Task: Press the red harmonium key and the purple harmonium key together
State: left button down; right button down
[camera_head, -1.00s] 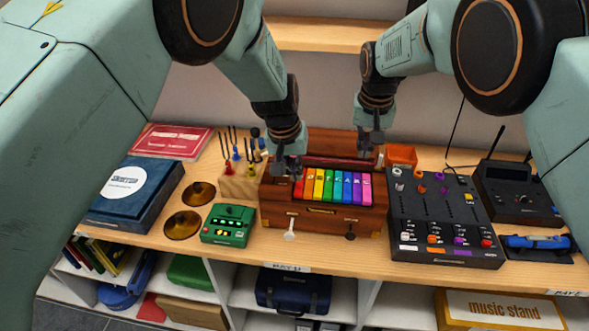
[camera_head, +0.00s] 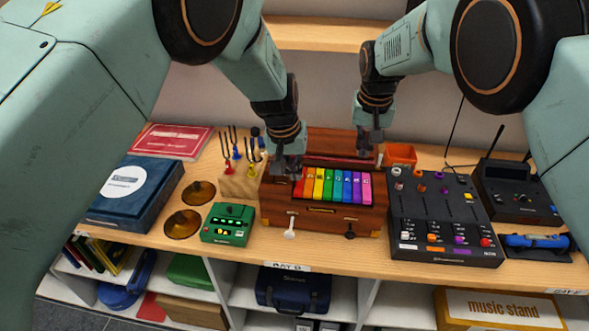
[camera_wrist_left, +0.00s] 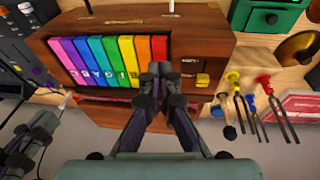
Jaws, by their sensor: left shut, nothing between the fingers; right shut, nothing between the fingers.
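The harmonium (camera_head: 320,221) is a brown wooden box with a row of rainbow keys. The red key (camera_head: 299,187) is at the left end of the row; the purple key (camera_head: 356,190) is near the right end, beside a pink one. In the left wrist view the red key (camera_wrist_left: 159,47) is nearest my gripper. My left gripper (camera_head: 289,175) is shut and empty; its fingertips (camera_wrist_left: 160,69) appear close to the red key's end, contact unclear. My right gripper (camera_head: 366,153) is shut and empty, behind and above the purple end of the row.
A tuning-fork block (camera_head: 240,184) and a green pedal (camera_head: 228,225) stand left of the harmonium. A black mixer (camera_head: 430,205) is close on the right, with an orange box (camera_head: 400,155) behind. Brass cymbals (camera_head: 182,224) lie further left.

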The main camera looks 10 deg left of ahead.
aim_at(299, 188)
pick_arm(q)
jog(key=shift+f, duration=0.15)
jog(key=shift+w+d+f, duration=0.1)
jog(key=shift+w+f, duration=0.15)
jog(key=shift+f, duration=0.45)
jog(key=shift+s+f, duration=0.1)
jog(key=shift+f, duration=0.1)
jog(key=shift+f, duration=0.1)
jog(key=shift+w+d+f, duration=0.1)
jog(key=shift+w+f, duration=0.15)
jog(key=shift+f, duration=0.25)
jog(key=shift+f, duration=0.3)
